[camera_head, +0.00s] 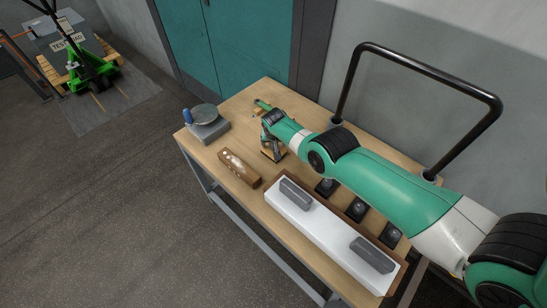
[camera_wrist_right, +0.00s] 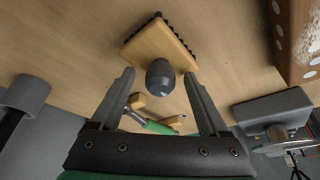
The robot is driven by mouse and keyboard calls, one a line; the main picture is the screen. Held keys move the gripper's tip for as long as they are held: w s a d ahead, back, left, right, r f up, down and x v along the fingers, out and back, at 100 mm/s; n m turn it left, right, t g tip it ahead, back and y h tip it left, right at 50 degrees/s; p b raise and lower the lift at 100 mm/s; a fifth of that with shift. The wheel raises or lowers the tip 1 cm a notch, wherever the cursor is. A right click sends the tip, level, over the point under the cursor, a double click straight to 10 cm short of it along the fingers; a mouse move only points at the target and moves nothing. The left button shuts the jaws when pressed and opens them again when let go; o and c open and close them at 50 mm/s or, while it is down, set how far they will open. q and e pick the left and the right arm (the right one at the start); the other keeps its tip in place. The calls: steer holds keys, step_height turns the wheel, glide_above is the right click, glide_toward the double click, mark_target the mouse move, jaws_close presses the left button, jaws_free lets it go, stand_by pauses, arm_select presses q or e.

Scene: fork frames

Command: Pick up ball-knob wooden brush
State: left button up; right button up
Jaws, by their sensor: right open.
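The ball-knob wooden brush is a pale wooden block (camera_wrist_right: 155,48) with dark bristles along its far edge and a dark grey ball knob (camera_wrist_right: 160,76) facing the right wrist camera. In the head view the brush (camera_head: 268,155) is on the wooden table, partly hidden by my right gripper (camera_head: 268,138). My right gripper (camera_wrist_right: 160,82) is open. In the wrist view its two fingers lie on either side of the knob, with gaps between finger and knob. My left gripper is in neither view.
A brown speckled block (camera_head: 240,168) lies left of the brush on the table. A grey device with a round plate (camera_head: 203,112) stands at the far left corner. A green-handled tool (camera_wrist_right: 158,127) lies beyond the brush. A white long box (camera_head: 325,235) and several black pieces (camera_head: 356,209) fill the near end.

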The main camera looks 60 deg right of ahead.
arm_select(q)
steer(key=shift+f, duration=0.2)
arm_select(e)
steer(key=shift+f, duration=0.1)
jaws_close()
stand_by(0.4)
steer(key=shift+r+p, duration=0.55)
steer(key=shift+p, duration=0.1)
step_height(320, 180, up, 4)
steer(key=p, duration=0.4)
steer(key=shift+s+f, duration=0.15)
steer(key=shift+f, duration=0.05)
arm_select(q)
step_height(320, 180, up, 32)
steer(key=p, duration=2.7)
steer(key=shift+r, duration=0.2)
arm_select(e)
steer(key=s+a+r, duration=0.8)
steer(key=s, duration=0.3)
steer(key=shift+r, duration=0.15)
